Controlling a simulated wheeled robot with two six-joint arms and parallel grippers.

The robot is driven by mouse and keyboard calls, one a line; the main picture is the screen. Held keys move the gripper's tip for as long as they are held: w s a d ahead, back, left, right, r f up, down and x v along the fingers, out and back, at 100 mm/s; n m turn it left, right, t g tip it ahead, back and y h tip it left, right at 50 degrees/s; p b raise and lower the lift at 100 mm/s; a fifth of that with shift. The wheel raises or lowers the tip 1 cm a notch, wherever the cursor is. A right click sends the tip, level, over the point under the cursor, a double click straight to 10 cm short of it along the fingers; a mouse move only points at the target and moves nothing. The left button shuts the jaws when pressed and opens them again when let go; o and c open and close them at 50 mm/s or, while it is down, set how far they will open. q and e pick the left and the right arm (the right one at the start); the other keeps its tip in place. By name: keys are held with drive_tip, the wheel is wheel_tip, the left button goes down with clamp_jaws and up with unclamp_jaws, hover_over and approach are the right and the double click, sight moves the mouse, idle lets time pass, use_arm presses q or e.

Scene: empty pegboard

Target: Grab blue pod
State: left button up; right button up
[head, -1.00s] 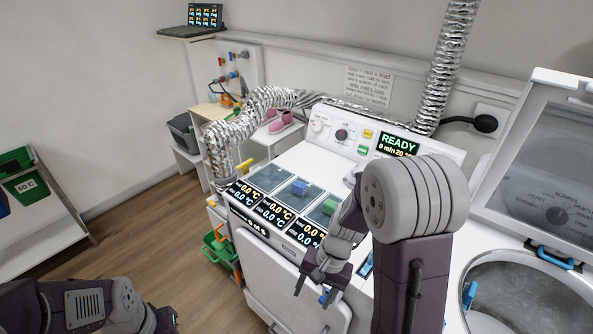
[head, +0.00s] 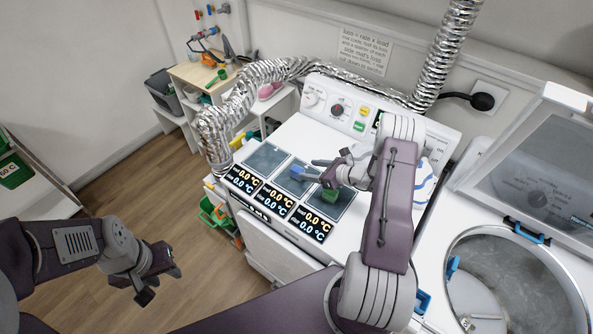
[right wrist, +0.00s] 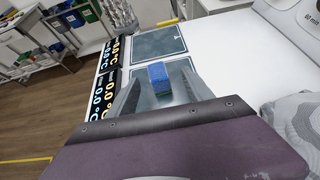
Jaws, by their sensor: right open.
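The blue pod (head: 297,172) is a small block on the middle dark pad of the white machine's top. My right gripper (head: 309,170) is open, low over the pads, with its fingers pointing left toward the pod. In the right wrist view the blue pod (right wrist: 159,78) shows between the open fingers (right wrist: 155,82). Whether either finger touches it I cannot tell. A green pod (head: 330,195) sits on the right pad, close under my right gripper; a sliver of green shows below the blue in the wrist view. My left gripper (head: 160,284) is open and empty over the floor.
Temperature displays (head: 274,205) line the pads' front edge. The left pad (head: 265,158) is bare. A silver duct (head: 232,112) curves behind the machine's left side. An open-lidded drum (head: 515,285) stands at the right. A cloth lies right of my right gripper.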

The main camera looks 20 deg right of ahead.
sight(297, 169)
drive_tip(key=p+x, duration=0.2)
drive_tip(key=x, duration=0.1)
drive_tip(key=shift+a+f, duration=0.1)
drive_tip(key=shift+a, duration=0.35)
drive_tip(key=shift+w+a+f, duration=0.15)
drive_tip(key=shift+w, duration=0.05)
drive_tip(key=shift+w+f, duration=0.2)
drive_tip(key=shift+w, duration=0.05)
drive_tip(key=shift+s+r, duration=0.1)
drive_tip(key=shift+s, duration=0.05)
clamp_jaws()
drive_tip(key=shift+r, duration=0.25)
drive_tip(key=s+a+r+b, duration=0.2)
drive_tip(key=s+r+b, duration=0.2)
drive_tip(key=s+r, duration=0.6)
drive_tip(key=shift+s+r+b, duration=0.2)
drive_tip(key=shift+s+b, duration=0.1)
drive_tip(key=shift+s, duration=0.4)
